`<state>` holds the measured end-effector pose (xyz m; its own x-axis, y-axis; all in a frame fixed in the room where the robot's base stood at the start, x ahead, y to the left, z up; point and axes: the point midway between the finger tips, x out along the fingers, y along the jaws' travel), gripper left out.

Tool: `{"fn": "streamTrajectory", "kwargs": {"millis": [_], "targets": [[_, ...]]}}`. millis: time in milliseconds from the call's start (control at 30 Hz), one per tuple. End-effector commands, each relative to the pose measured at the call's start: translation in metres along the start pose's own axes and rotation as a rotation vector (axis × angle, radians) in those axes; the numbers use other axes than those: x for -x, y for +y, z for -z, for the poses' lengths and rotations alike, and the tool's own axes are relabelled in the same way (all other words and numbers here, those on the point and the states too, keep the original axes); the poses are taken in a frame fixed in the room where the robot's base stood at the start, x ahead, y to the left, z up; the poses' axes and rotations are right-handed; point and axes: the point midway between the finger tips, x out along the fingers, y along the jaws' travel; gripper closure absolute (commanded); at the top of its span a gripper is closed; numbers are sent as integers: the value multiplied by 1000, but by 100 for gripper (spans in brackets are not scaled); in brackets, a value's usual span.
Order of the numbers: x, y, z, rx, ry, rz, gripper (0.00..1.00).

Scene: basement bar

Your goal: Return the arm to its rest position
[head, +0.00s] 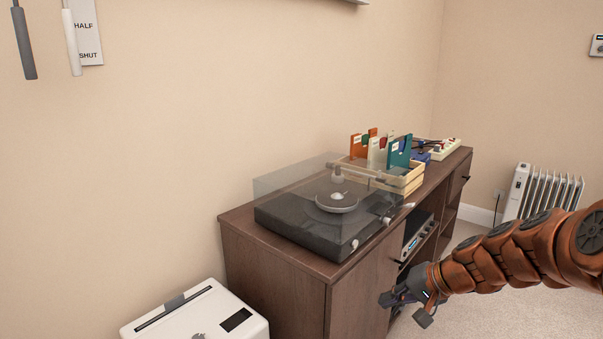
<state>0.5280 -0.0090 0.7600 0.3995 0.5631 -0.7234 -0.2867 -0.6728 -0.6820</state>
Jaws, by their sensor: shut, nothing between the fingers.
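My arm, with orange-brown links, reaches in from the right edge in the head view. My gripper (388,300) is at its left end, dark and small. It is shut and holds nothing. It is in front of the wooden cabinet (345,300), below the cabinet's top edge. I cannot tell whether it touches the cabinet front.
A turntable (300,222) with a clear cover stands on the cabinet. Behind it is a wooden crate (408,184) with coloured dividers. A white machine (215,315) stands at the lower left. A white radiator (540,190) is at the right. Carpet (490,315) lies open below my arm.

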Motion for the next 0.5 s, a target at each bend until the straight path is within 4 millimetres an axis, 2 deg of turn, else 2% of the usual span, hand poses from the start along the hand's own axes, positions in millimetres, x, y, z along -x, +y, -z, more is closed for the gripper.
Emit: {"fn": "streamTrajectory", "kwargs": {"millis": [33, 200, 500], "targets": [[19, -24, -17, 34, -30, -22, 100], [50, -56, -75, 122, -137, -111, 100], [121, -84, -164, 250, -289, -301, 100]]}}
